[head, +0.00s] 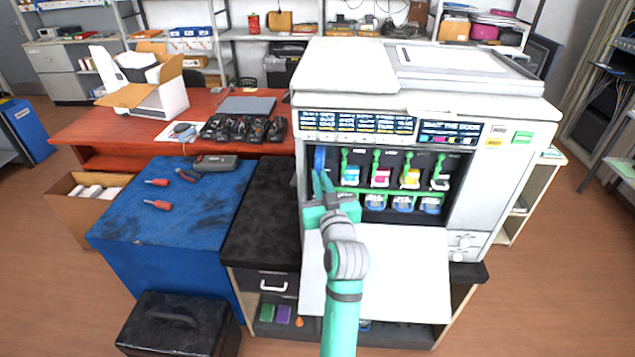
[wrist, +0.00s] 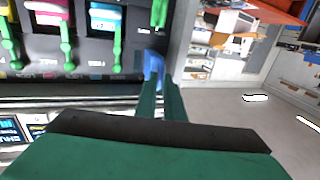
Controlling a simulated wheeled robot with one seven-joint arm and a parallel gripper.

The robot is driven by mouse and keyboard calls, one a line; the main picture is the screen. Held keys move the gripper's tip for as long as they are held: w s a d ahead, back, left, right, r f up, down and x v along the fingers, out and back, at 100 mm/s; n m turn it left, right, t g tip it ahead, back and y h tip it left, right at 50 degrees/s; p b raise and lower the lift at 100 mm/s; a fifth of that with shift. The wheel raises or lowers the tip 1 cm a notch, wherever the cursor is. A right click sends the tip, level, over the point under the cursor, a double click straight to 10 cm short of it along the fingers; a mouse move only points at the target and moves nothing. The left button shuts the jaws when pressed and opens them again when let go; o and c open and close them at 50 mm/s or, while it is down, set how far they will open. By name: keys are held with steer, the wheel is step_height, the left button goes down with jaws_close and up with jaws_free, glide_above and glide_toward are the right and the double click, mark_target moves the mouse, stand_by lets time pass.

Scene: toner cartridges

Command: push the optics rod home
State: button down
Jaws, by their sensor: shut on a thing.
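The white printer (head: 525,165) stands with its front door (head: 405,270) folded down and its toner bay open. My gripper (head: 322,184) reaches into the left end of the bay, and its narrow fingers are shut on a blue part, which looks like the optics rod's handle (head: 319,157). In the wrist view, my gripper (wrist: 163,84) has the blue handle (wrist: 152,64) at its fingertips, close to the dark bay front. The rest of the rod is hidden, so I cannot tell how far it sticks out.
Several toner cartridges with green levers, such as the magenta one (head: 381,175), sit right of my gripper. Blue-capped bottles (head: 403,204) are below them. A blue-topped cabinet (head: 185,225) with screwdrivers and a black toolbox (head: 180,325) stand left.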

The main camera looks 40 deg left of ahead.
mark_target(318, 170)
steer(key=x, duration=0.6)
steer(key=shift+a, duration=0.15)
steer(key=shift+w, duration=0.1)
steer(key=c, duration=1.8)
jaws_free()
steer(key=shift+a, duration=0.1)
steer(key=o, duration=0.4)
steer(key=shift+w+f, duration=0.1)
steer(key=shift+o, duration=0.2)
steer(key=shift+v, duration=1.05)
steer(key=shift+w+d+v, duration=0.1)
steer(key=shift+v, duration=0.75)
steer(key=shift+w+d+v, duration=0.1)
steer(key=shift+w+v, duration=0.05)
steer(key=shift+v, duration=0.7)
steer(key=shift+w+d+v, duration=0.1)
steer(key=shift+d+v, duration=0.05)
steer(key=shift+v, duration=0.75)
